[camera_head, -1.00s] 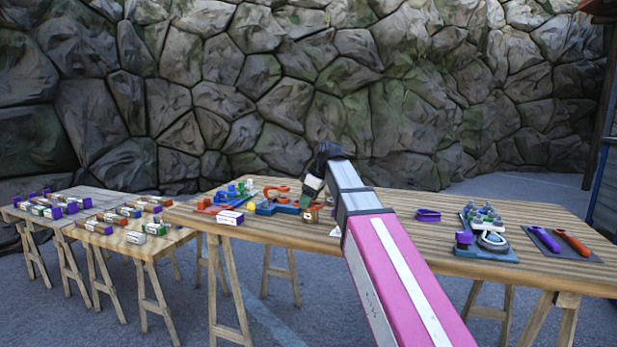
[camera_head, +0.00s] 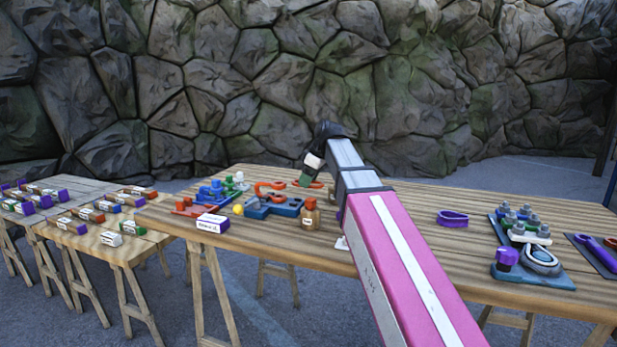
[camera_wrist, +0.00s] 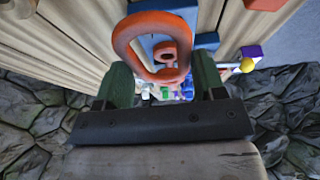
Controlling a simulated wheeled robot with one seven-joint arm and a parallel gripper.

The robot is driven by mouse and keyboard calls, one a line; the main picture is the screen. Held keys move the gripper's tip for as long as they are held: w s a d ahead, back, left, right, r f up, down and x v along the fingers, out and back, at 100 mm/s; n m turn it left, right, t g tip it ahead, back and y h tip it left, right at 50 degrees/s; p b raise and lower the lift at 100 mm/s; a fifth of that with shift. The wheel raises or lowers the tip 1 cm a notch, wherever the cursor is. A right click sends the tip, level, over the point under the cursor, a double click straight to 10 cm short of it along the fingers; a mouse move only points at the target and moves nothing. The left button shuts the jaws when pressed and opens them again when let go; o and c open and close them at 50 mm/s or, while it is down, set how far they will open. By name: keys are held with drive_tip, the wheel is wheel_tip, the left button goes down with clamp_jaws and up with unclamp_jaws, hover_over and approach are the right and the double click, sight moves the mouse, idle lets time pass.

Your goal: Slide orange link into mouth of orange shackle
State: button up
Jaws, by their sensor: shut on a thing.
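My gripper (camera_head: 311,172) is shut on the orange link (camera_head: 308,184), an oval ring, above the table's back part. In the wrist view the link (camera_wrist: 122,42) stands out beyond the green fingers of my gripper (camera_wrist: 163,82). The orange shackle (camera_head: 264,186) sits on a blue base (camera_head: 288,208), left of the held link in the head view. The link and shackle appear apart there. A smaller orange piece shows through the link's opening in the wrist view; I cannot tell which part it is.
A yellow ball (camera_head: 238,210) and a white-purple box (camera_head: 213,223) are at the left. A purple ring (camera_head: 453,218) lies to the right, with clear tabletop between it and my arm.

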sight(284, 197)
drive_tip(key=shift+f, duration=2.6)
drive_tip(key=shift+w+a, duration=0.45)
drive_tip(key=shift+a, duration=0.8)
drive_tip(key=shift+w+a, duration=0.45)
drive_tip(key=shift+a, duration=0.75)
drive_tip(key=shift+w+a, duration=0.45)
drive_tip(key=shift+a, duration=0.9)
drive_tip(key=shift+a, duration=0.1)
drive_tip(key=shift+f, duration=0.1)
drive_tip(key=o, duration=1.2)
drive_tip(key=shift+c, duration=0.2)
